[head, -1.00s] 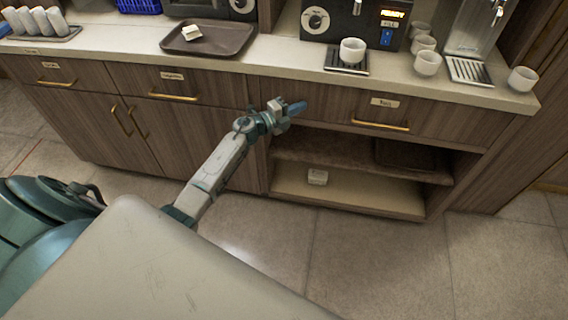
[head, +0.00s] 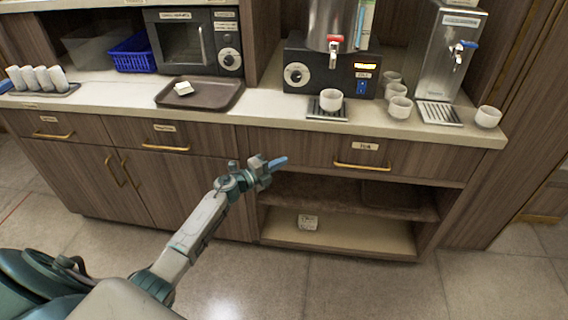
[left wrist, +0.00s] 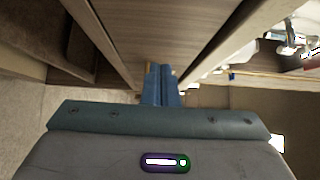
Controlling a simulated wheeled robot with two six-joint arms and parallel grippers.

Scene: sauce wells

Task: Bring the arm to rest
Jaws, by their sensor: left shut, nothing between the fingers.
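My left gripper (head: 277,163) is shut and empty, with its blue fingertips together. It is held out in front of the counter's drawer fronts, to the left of the drawer with the brass handle (head: 362,166). In the left wrist view the closed blue fingers (left wrist: 161,86) point along the wood fronts, with nothing between them. Whether they touch the wood cannot be told. My right gripper is in neither view.
The counter (head: 270,108) carries a brown tray (head: 222,101) with a small white item, a microwave (head: 180,42), a blue basket (head: 133,54), a coffee machine (head: 330,75) and several white cups (head: 488,117). An open shelf (head: 340,233) below holds a small white box (head: 308,222). The floor in front is clear.

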